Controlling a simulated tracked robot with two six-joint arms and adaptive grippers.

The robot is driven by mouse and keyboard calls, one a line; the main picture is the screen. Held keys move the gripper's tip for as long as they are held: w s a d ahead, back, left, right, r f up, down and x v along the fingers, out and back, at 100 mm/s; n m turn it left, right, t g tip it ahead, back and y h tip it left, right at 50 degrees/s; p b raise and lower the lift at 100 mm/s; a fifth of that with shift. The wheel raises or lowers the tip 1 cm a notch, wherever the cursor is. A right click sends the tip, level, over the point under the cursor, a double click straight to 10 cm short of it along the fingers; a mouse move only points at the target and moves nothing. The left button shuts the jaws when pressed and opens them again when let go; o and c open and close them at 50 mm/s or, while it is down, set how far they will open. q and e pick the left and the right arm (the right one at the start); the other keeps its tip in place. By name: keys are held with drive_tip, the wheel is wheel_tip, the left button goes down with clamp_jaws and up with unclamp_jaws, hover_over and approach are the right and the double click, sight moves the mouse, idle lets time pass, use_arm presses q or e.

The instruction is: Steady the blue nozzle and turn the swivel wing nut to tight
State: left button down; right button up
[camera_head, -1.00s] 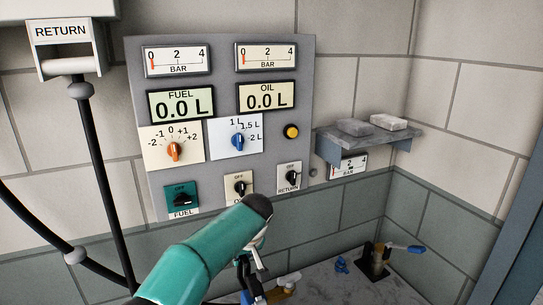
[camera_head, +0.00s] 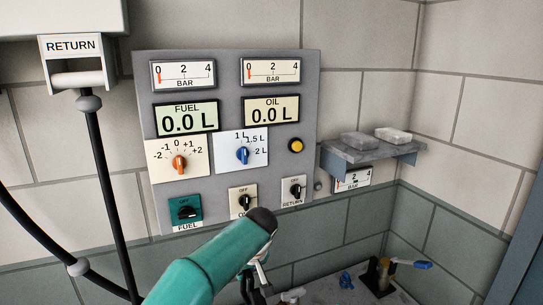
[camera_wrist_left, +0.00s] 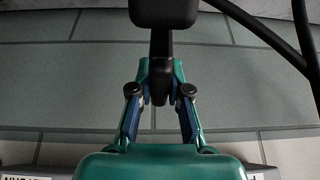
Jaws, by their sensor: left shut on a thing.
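My left gripper (camera_wrist_left: 160,85) has its blue-padded green fingers closed on a black part (camera_wrist_left: 160,45) with a wide block above and a narrow lower end. I cannot tell whether this belongs to the blue nozzle. In the head view my left gripper (camera_head: 254,288) is low in the picture, partly hidden by my green forearm. A small blue piece (camera_head: 345,281) sits on the bench to its right; I cannot tell whether it is the wing nut. A pale fitting (camera_head: 292,295) shows at the lower edge. My right gripper is not in view.
A grey panel (camera_head: 228,70) with gauges, displays and knobs is on the wall behind. A shelf (camera_head: 372,152) with two grey blocks is at right. A brass valve with a blue lever (camera_head: 422,265) stands on the bench. Black hoses (camera_head: 105,180) hang at left.

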use_arm(q)
drive_tip(key=c, duration=1)
unclamp_jaws()
drive_tip(key=shift+c, duration=0.2)
drive_tip(key=w+v, duration=0.1)
drive_tip(key=v, duration=1.3)
drive_tip(key=shift+a+r, duration=0.2)
drive_tip(key=shift+r, duration=0.35)
drive_tip(key=shift+s, duration=0.1)
